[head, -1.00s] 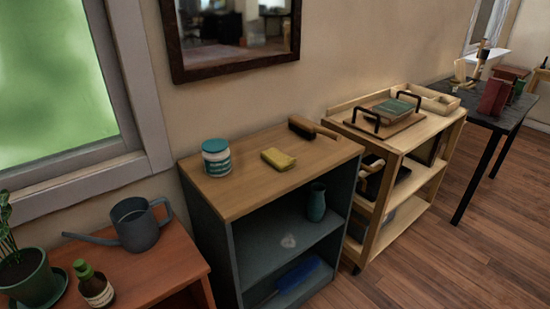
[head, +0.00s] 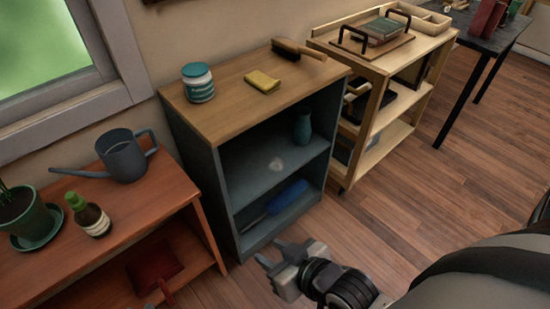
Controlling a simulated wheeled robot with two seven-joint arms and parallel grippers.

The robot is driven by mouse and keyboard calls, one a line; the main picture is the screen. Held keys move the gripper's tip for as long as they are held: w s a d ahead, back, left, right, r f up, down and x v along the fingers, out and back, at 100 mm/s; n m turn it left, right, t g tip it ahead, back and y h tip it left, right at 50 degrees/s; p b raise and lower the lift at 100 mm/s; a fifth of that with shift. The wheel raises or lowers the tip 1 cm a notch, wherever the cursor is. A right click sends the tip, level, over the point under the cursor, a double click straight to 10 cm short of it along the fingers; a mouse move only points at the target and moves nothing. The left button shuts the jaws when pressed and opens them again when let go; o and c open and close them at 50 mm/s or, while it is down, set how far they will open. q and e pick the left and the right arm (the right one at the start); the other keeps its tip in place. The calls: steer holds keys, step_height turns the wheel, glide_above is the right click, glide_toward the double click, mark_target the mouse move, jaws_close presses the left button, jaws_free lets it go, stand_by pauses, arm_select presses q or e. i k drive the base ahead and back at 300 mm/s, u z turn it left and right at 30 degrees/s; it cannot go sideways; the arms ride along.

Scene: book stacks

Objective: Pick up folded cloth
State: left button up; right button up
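A yellow folded cloth (head: 262,82) lies flat on the wooden top of the dark grey shelf unit (head: 228,120), between a jar and a brush. My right gripper (head: 268,255) is low in front of the shelf unit, over the floor, well below and apart from the cloth. Its fingers look spread with nothing between them. My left gripper is not in view.
On the same top stand a teal-lidded jar (head: 198,82) and a brush (head: 299,49). A vase (head: 302,127) and a blue item (head: 287,197) sit on the shelves below. A red-brown table (head: 135,205) with a watering can (head: 124,156) stands left; a wooden cart (head: 392,122) stands right.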

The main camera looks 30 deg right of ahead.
mark_target(263, 84)
steer(key=z, duration=1.9)
steer(key=i, duration=1.15)
steer(key=u, duration=2.8)
